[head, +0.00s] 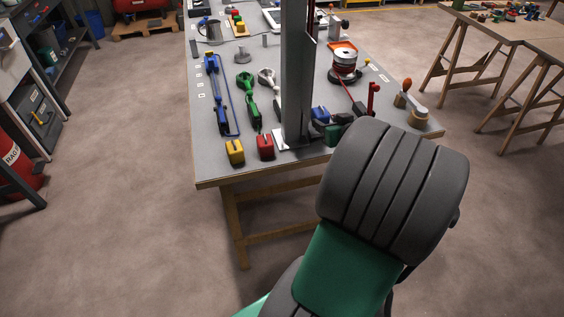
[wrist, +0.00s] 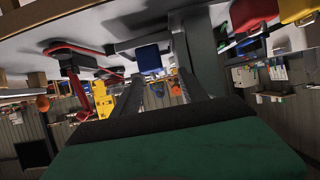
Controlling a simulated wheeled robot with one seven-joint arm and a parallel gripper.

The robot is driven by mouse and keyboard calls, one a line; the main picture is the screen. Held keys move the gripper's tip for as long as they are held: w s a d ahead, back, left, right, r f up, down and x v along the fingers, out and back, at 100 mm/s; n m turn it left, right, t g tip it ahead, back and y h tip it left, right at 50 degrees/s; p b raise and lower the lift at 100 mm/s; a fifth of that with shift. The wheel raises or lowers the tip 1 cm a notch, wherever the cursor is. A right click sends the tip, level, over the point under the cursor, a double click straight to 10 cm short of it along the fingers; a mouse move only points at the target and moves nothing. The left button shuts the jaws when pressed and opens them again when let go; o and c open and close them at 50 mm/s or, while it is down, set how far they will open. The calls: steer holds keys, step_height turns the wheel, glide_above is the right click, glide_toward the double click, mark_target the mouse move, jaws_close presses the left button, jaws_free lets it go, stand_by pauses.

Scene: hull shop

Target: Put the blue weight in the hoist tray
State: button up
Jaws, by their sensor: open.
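The blue weight (head: 320,114) stands near the front edge of the grey workbench, right of the grey upright post (head: 297,75). In the wrist view, which is upside down, the blue weight (wrist: 149,57) shows just beyond the fingertips of my gripper (wrist: 163,74). The fingers are apart with nothing held between them. In the head view my arm hides most of the gripper. An orange-rimmed tray (head: 343,45) shows behind a white drum at the back right; I cannot tell whether it is the hoist tray.
A yellow weight (head: 235,152) and a red weight (head: 265,147) stand left of the post, at the bench's front edge. A red post (head: 373,98) and an orange-knobbed handle (head: 406,86) stand to the right.

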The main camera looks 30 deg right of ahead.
steer(key=w+a+y, duration=0.1)
steer(key=a, duration=0.3)
steer(key=a+f+n+g+y, duration=0.1)
steer(key=a, duration=0.3)
steer(key=w+a+f+n+g+y, duration=0.1)
steer(key=a, duration=0.2)
steer(key=shift+w+a+f, duration=0.15)
steer(key=shift+w+a, duration=0.2)
steer(key=shift+a, duration=0.05)
steer(key=s+a+f+g, duration=0.1)
steer(key=s+a+g, duration=0.3)
steer(key=s+a, duration=0.3)
steer(key=s+a+f+n+g, duration=0.1)
steer(key=s+a+g, duration=0.3)
steer(key=s+a, duration=0.4)
steer(key=a, duration=0.5)
steer(key=shift+a+f, duration=0.15)
steer(key=shift+a, duration=0.1)
